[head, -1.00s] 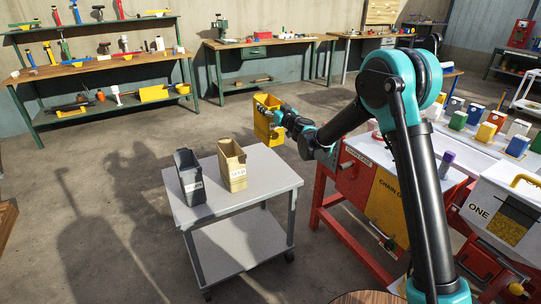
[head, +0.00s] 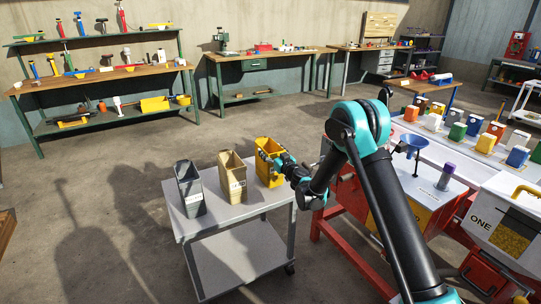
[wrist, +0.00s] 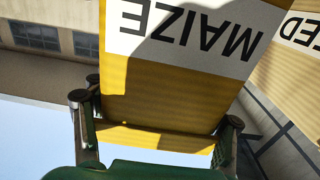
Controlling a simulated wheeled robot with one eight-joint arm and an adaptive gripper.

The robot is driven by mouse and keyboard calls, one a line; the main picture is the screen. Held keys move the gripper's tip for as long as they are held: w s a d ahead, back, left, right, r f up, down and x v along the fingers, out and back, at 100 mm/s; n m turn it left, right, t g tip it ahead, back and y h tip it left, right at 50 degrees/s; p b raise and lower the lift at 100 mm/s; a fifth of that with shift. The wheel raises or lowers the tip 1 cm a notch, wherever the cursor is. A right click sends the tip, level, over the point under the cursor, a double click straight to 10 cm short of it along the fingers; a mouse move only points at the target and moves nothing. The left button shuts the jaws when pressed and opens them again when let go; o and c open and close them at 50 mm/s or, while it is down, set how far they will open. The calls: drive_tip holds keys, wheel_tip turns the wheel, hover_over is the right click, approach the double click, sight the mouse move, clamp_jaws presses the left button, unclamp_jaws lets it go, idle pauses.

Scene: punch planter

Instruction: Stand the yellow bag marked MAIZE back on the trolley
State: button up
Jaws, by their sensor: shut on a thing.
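The yellow bag marked MAIZE (head: 268,172) is upright at the right end of the grey trolley's top (head: 222,218). I cannot tell whether its base touches the top. My gripper (head: 279,164) comes from the right and is shut on the bag. In the wrist view the MAIZE bag (wrist: 175,80) fills the middle, its lettering upside down, with my gripper's fingers (wrist: 158,122) on either side of it. The bag's far side is hidden.
A tan bag (head: 232,177) stands on the trolley just left of the yellow one; its label, partly seen in the wrist view (wrist: 295,45), ends in ED. A dark grey bag (head: 189,188) stands farther left. A red bench with a blue funnel (head: 412,142) is at the right.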

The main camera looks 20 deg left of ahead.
drive_tip(key=shift+f, duration=1.1)
drive_tip(key=o, duration=1.9)
